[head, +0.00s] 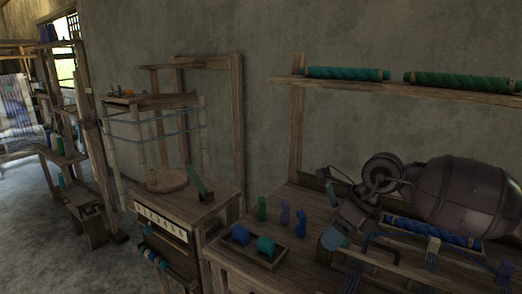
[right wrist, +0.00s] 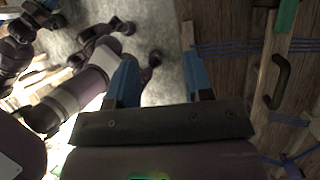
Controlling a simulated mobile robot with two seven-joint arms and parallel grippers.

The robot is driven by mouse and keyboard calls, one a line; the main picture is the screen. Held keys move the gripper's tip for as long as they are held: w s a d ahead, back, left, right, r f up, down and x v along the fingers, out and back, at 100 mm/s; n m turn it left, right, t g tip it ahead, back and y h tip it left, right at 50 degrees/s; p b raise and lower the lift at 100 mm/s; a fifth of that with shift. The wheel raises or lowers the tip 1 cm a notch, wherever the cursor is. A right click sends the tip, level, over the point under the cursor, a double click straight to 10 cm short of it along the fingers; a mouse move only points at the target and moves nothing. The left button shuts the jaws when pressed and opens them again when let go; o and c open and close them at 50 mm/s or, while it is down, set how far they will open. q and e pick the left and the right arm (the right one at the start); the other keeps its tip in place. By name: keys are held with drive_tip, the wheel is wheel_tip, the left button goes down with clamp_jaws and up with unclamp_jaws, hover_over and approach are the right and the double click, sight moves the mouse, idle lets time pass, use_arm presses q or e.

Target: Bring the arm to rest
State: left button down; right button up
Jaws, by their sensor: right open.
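My right arm comes in from the right in the head view, over the wooden bench (head: 228,262). My right gripper (head: 342,250) hangs at its end, right of the small tray on the bench. In the right wrist view the two blue fingers of my right gripper (right wrist: 160,78) stand wide apart with nothing between them. Grey floor shows between the fingers. My left gripper cannot be made out in either view.
A tray (head: 257,255) holds green and blue spools, with several upright spools (head: 262,208) behind it. A blue yarn roll (head: 430,231) lies beneath my right arm. A shelf (head: 400,88) carries two yarn rolls. A drawer cabinet (head: 190,212) stands left. A dark handle (right wrist: 279,82) shows in the wrist view.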

drive_tip(key=s+a+r+m+t+y, duration=0.2)
drive_tip(key=a+r+m+t+y, duration=0.2)
drive_tip(key=a+r+m+y, duration=0.7)
drive_tip(key=s+d+f+m+t+h, duration=0.1)
drive_tip(key=d+f+m+t+h, duration=0.45)
drive_tip(key=f+m, duration=0.6)
drive_tip(key=s+d+f+m+t+h, duration=0.1)
drive_tip(key=d+f+m+t+h, duration=0.3)
drive_tip(key=d+f+m+t, duration=0.7)
drive_tip(key=s+d+f+m+g+h, duration=0.2)
drive_tip(key=s+f+m+g, duration=0.1)
drive_tip(key=s+f, duration=0.3)
drive_tip(key=s+d+f+m+g+h, duration=0.2)
drive_tip(key=s+f+m+g, duration=0.2)
drive_tip(key=s+f, duration=0.3)
drive_tip(key=s+d+f+m+g+h+p, duration=0.1)
drive_tip(key=s+f, duration=0.5)
drive_tip(key=s, duration=0.6)
drive_tip(key=d+m+g+h, duration=0.1)
drive_tip(key=m+g, duration=0.1)
drive_tip(key=m, duration=0.1)
drive_tip(key=shift+s+f+m, duration=0.2)
drive_tip(key=shift+s+m, duration=0.1)
drive_tip(key=shift+m, duration=0.05)
drive_tip(key=shift+h, duration=0.25)
